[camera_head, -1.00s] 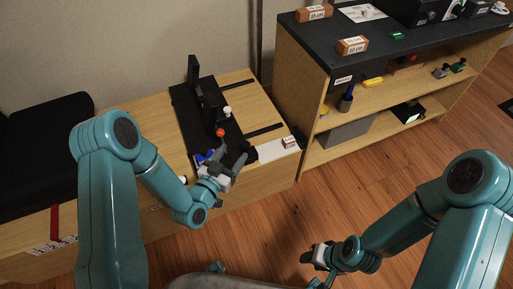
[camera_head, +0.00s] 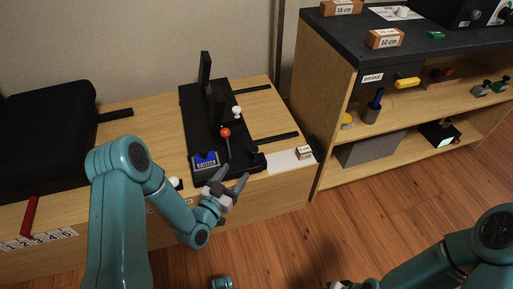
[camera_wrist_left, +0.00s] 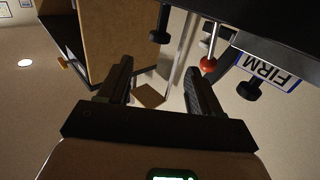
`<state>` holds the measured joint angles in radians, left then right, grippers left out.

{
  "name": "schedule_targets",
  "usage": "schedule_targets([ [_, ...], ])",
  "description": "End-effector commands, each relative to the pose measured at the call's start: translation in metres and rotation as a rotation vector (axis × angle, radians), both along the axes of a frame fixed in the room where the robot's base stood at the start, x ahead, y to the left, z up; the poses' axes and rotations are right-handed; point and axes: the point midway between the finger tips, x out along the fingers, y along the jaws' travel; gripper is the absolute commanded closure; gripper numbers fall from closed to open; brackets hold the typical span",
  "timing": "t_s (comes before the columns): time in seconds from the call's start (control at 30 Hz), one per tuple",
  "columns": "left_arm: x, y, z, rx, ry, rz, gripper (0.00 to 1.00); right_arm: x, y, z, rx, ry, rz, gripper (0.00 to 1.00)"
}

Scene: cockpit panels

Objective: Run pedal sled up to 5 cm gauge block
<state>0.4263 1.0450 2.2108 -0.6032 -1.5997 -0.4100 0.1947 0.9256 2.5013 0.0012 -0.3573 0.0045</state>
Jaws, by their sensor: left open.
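The pedal sled (camera_head: 232,150), a black carriage with upright plates, sits on the wooden bench. It carries a red-balled lever (camera_head: 225,133), a white knob (camera_head: 237,111) and a blue-framed label (camera_head: 205,161). The small 5 cm gauge block (camera_head: 304,152) lies on a white strip right of the sled, with a gap between them. My left gripper (camera_head: 233,178) is open and empty at the sled's front edge, below the lever. In the left wrist view the red ball (camera_wrist_left: 208,64) and FIRM label (camera_wrist_left: 268,72) show beyond the open fingers (camera_wrist_left: 165,84). My right gripper (camera_head: 341,284) is mostly cut off.
A black seat cushion (camera_head: 45,135) and a red lever (camera_head: 31,215) over a numbered strip are at left. A shelf unit (camera_head: 325,110) with a dark top, 10 cm (camera_head: 384,38) and 15 cm (camera_head: 342,7) blocks stands at right. Open floor lies in front.

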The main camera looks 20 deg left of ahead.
Motion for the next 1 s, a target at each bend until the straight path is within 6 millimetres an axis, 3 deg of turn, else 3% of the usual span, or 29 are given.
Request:
schedule_targets([
  [0.5,0.118,-0.026,-0.001,-0.001,-0.005,-0.002,0.35,0.01,-0.005,-0.03,-0.006,-0.024,-0.019,0.57],
  [0.7,0.14,-0.03,0.0,-0.001,-0.002,-0.002,0.35,0.015,-0.006,-0.035,-0.01,-0.044,-0.021,0.57],
  [1.0,0.143,-0.031,0.001,-0.002,-0.001,-0.002,0.35,0.016,-0.006,-0.035,-0.01,-0.047,-0.022,0.57],
])
